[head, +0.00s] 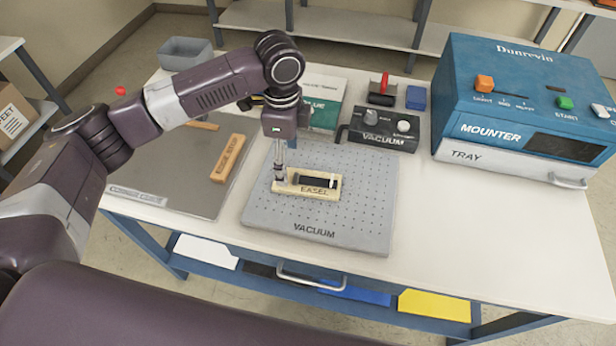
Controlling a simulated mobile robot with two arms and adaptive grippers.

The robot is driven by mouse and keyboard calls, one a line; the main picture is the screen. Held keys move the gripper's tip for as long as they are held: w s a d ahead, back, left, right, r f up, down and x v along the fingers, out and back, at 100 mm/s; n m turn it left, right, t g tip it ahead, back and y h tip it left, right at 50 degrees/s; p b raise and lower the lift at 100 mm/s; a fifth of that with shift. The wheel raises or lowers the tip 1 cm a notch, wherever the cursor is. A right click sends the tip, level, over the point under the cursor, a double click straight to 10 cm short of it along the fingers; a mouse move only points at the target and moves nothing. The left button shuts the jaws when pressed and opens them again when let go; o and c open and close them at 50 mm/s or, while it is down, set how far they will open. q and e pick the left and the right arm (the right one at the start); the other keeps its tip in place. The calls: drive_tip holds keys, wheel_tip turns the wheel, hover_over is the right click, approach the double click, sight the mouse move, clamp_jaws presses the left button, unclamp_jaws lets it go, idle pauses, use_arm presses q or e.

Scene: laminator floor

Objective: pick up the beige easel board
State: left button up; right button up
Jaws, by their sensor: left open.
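The beige easel board (328,192) is a small pale block labelled EASEL with a dark piece on its top. It lies on the grey perforated vacuum plate (345,230). My left gripper (279,180) points down at the left end of the board, with its fingertips at or very close to that end. The fingers are open, and I cannot tell whether they touch the board. My right gripper is not in view.
Left of the plate is a grey mat (165,185) with a wooden edge stop (228,158). Behind stand the vacuum control box (383,130), a red-handled tool (382,90) and a blue block (416,98). The blue mounter (525,100) fills the right. The table's front right is clear.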

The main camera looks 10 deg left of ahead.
sight(293, 175)
use_arm(q)
drive_tip(key=shift+s+f+p, duration=0.3)
drive_tip(key=shift+f, duration=0.25)
drive_tip(key=shift+s+f+p, duration=0.25)
drive_tip(key=shift+f+p, duration=0.05)
drive_tip(key=shift+f, duration=0.2)
wheel_tip(293, 175, down, 2)
drive_tip(key=shift+w+f, duration=0.15)
drive_tip(key=shift+f, duration=0.35)
drive_tip(key=c, duration=1.3)
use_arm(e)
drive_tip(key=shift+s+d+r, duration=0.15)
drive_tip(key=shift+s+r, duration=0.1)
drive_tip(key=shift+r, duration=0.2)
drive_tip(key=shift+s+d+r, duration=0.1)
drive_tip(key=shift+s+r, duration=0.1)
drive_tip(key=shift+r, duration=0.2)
use_arm(q)
drive_tip(key=shift+r, duration=0.15)
